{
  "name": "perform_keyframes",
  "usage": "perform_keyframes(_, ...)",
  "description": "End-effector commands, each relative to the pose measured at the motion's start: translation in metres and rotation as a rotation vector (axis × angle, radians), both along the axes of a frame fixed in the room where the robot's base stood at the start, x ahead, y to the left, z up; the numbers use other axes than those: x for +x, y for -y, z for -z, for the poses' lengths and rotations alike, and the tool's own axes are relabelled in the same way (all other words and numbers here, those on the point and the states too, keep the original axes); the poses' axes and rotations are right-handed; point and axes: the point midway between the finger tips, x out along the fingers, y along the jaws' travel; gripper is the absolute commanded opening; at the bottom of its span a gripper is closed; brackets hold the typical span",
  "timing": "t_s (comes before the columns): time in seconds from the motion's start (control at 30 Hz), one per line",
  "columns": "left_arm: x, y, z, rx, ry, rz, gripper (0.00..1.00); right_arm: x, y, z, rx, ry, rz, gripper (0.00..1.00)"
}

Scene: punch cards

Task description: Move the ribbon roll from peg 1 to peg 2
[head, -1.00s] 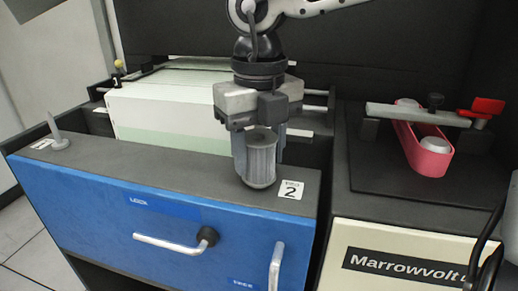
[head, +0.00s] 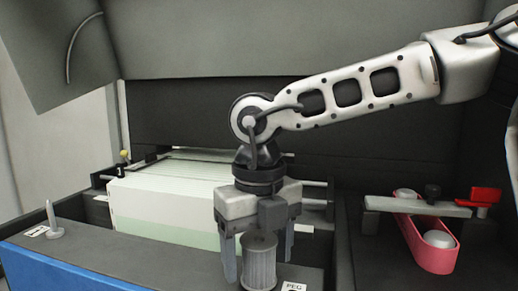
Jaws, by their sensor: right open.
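The ribbon roll (head: 260,266), a grey ribbed cylinder, stands upright at the labelled right-hand spot on the drawer's top ledge. Peg 2 itself is hidden by the roll. Its label (head: 294,287) is cut off by the bottom edge. My right gripper (head: 259,262) points down over the roll. Its jaws are open, one finger on each side, with a visible gap on the right; contact on the left is hard to tell. Peg 1 (head: 53,219), a bare grey pin, stands at the ledge's left end beside a small white label. My left gripper is out of view.
Behind the ledge lies a pale green and white stack of cards (head: 160,212) in the open drawer (head: 120,272). At the right are a pink loop-shaped part (head: 425,243), a grey bar (head: 415,206) and a red knob (head: 486,196). The ledge between the pegs is clear.

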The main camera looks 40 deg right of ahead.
Motion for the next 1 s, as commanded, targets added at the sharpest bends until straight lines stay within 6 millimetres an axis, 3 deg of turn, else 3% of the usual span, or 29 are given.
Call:
perform_keyframes(0.07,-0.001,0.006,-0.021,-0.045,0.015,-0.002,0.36,0.000,0.000,0.000,0.000,0.000,0.000,0.71)
perform_keyframes(0.2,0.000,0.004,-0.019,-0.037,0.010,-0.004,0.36,0.001,0.000,-0.043,-0.001,0.008,0.002,0.71)
perform_keyframes(0.6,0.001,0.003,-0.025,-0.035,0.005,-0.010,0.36,0.000,0.000,-0.134,0.001,0.004,0.000,0.71)
perform_keyframes(0.8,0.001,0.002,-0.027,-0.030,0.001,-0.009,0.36,-0.001,0.000,-0.156,0.001,0.001,-0.001,0.71)
perform_keyframes(1.0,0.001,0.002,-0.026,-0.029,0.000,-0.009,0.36,-0.001,0.000,-0.160,0.001,0.001,0.000,0.71)
